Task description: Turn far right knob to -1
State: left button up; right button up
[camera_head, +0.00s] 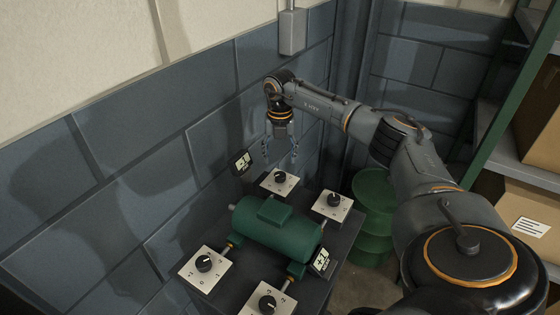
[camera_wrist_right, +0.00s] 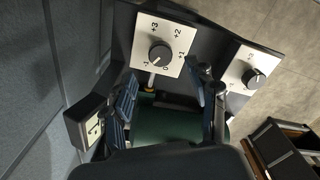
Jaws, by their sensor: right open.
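The far right knob (camera_head: 333,199) is a black dial on a white square plate behind the green casing (camera_head: 275,228). My right gripper (camera_head: 280,153) is open and empty, fingers pointing down. It hangs above the other far knob (camera_head: 279,177), left of the far right one. In the right wrist view my right gripper's fingers (camera_wrist_right: 165,97) are apart, with a numbered knob (camera_wrist_right: 160,54) beyond them. Another knob (camera_wrist_right: 252,78) stands further right there. The far right knob's pointer is too small to read. My left gripper is not in view.
Two nearer knobs, one at left (camera_head: 204,263) and one at right (camera_head: 267,303), sit on white plates. A green barrel (camera_head: 374,190) stands right of the table; a block wall is behind.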

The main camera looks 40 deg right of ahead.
aim_at(280, 174)
jog(key=shift+r, duration=2.75)
